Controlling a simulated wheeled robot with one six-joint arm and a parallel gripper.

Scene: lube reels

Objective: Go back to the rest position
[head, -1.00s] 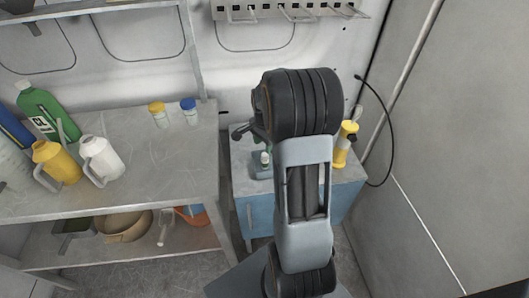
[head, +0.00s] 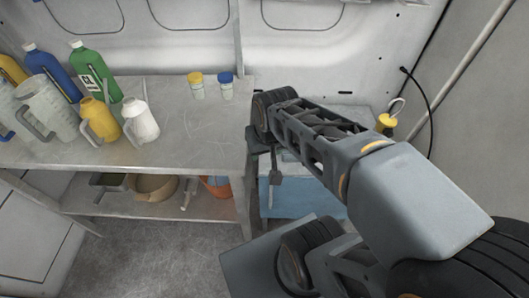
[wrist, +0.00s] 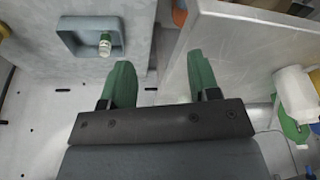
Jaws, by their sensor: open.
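My gripper (wrist: 163,82) shows in the wrist view with its two green fingers spread apart and nothing between them. It is in the air near the gap between the grey metal shelf unit (wrist: 245,45) and a grey top with a square tray (wrist: 68,42). A small bottle with a green base and pale cap (wrist: 105,44) stands in that tray, left of the fingers and apart from them. In the head view my arm reaches from the lower right to the middle, and the fingers cannot be made out.
The shelf unit (head: 190,130) carries several jugs and bottles at left, and yellow-capped (head: 196,84) and blue-capped (head: 226,86) jars. A blue cabinet (head: 290,197) stands partly behind my arm. A yellow-topped item (head: 387,122) is beyond the arm. Floor shows at lower left.

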